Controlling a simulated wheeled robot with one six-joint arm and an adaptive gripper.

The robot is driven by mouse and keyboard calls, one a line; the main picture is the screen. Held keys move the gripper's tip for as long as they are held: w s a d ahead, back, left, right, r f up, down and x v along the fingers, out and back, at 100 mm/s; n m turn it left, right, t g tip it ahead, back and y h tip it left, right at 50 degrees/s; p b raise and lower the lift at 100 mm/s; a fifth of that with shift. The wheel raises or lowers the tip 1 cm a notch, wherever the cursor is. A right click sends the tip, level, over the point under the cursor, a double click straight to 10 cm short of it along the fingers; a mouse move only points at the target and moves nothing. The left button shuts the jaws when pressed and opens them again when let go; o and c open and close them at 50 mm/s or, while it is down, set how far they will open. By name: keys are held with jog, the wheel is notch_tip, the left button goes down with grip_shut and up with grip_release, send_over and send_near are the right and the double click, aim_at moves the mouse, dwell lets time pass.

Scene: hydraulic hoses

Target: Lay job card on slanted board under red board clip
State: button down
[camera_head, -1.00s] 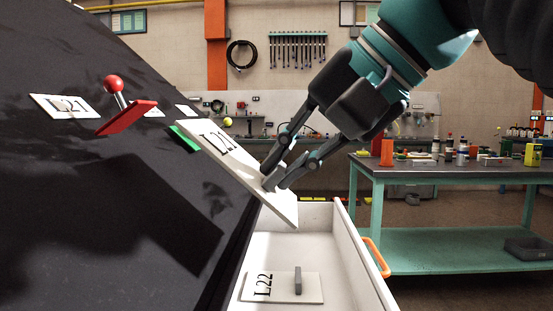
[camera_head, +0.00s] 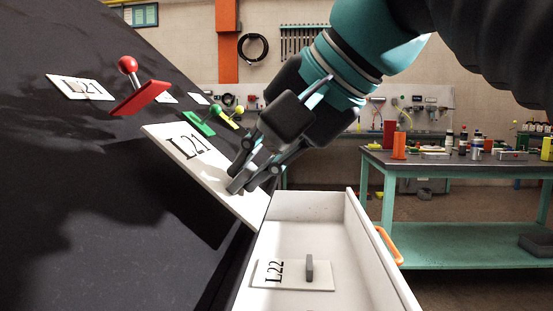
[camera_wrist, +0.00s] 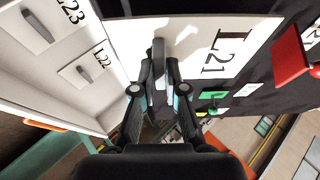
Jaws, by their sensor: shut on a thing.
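The white job card (camera_head: 182,158), marked L21, is held tilted over the dark slanted board (camera_head: 70,210). My gripper (camera_head: 240,182) is shut on the card's grey grip tab near its lower right end. The card's shadow falls on the board below it, so at least part of it appears raised. The red board clip (camera_head: 140,98), with a red ball knob, is on the board just above the card's upper left end; the card is not under it. The wrist view shows the card (camera_wrist: 205,40), the tab between my fingers (camera_wrist: 160,75), and the red clip (camera_wrist: 290,55) at right.
A small L21 label plate (camera_head: 80,88) is on the board beside the red clip. Green (camera_head: 198,124) and yellow clips stand farther back. A white open drawer (camera_head: 355,240) below holds the L22 card (camera_head: 292,275). A workbench (camera_head: 460,160) with bottles stands at right.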

jog(key=shift+w+a+f+b, duration=0.1)
jog(key=shift+a+f+b, duration=0.65)
jog(key=shift+a+f, duration=0.5)
jog(key=c, duration=1.1)
grip_release()
jog(key=shift+c, duration=0.2)
jog(key=shift+r, duration=0.1)
jog(key=v, duration=1.2)
